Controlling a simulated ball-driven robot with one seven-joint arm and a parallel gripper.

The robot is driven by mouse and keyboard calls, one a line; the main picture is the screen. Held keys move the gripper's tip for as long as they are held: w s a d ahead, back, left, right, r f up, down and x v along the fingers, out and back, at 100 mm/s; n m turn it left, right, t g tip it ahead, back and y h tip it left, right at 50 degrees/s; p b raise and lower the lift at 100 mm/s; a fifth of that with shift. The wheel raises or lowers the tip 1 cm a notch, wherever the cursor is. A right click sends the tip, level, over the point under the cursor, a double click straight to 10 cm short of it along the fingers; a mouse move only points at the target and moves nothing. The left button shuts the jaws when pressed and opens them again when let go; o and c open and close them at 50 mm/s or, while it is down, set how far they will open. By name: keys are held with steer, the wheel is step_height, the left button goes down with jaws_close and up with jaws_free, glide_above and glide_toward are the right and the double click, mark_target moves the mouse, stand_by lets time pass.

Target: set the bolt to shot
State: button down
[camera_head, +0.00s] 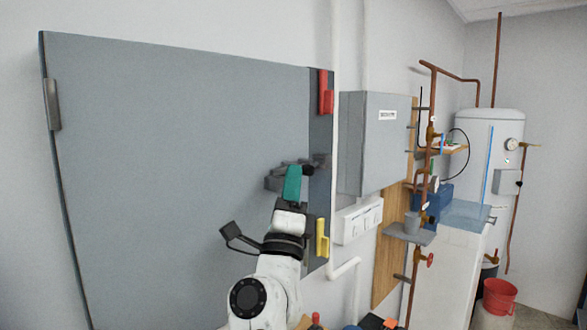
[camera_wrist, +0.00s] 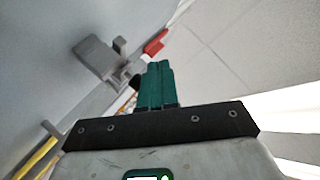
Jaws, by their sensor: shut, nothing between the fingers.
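The bolt (camera_head: 273,183) is a dark grey fitting near the right edge of a large grey door (camera_head: 170,150). My gripper (camera_head: 295,169), with teal fingers, is shut and empty; it covers part of the bolt in the head view. In the wrist view the grey bolt body (camera_wrist: 95,57) and a dark knob (camera_wrist: 120,46) lie up and left of my closed fingertips (camera_wrist: 157,64). I cannot tell whether the fingers touch the bolt. Whether the bolt is shot or drawn is unclear.
A red handle (camera_head: 326,93) is above the bolt and a yellow handle (camera_head: 322,238) below it, along the door's right edge. A grey box (camera_head: 375,145), white switches (camera_head: 358,222) and copper pipes (camera_head: 424,165) stand to the right. A hinge (camera_head: 52,104) is at the far left.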

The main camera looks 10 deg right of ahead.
step_height(320, 180, up, 5)
steer(key=m+g+h, duration=0.7)
steer(key=m+h, duration=0.1)
steer(key=m, duration=0.3)
steer(key=m+g+y+p, duration=0.2)
steer(key=m+g+y, duration=0.4)
steer(key=m+g, duration=0.4)
glide_toward(305, 170)
steer(key=f+v, duration=0.1)
steer(key=v, duration=0.6)
steer(key=shift+a+r, duration=0.2)
steer(key=shift+a, duration=0.1)
steer(key=x, duration=0.4)
steer(key=b+x, duration=0.1)
steer(key=x, duration=0.4)
steer(key=b+x, duration=0.1)
steer(key=x, duration=0.4)
steer(key=shift+d+r, duration=0.15)
steer(key=shift+r, duration=0.1)
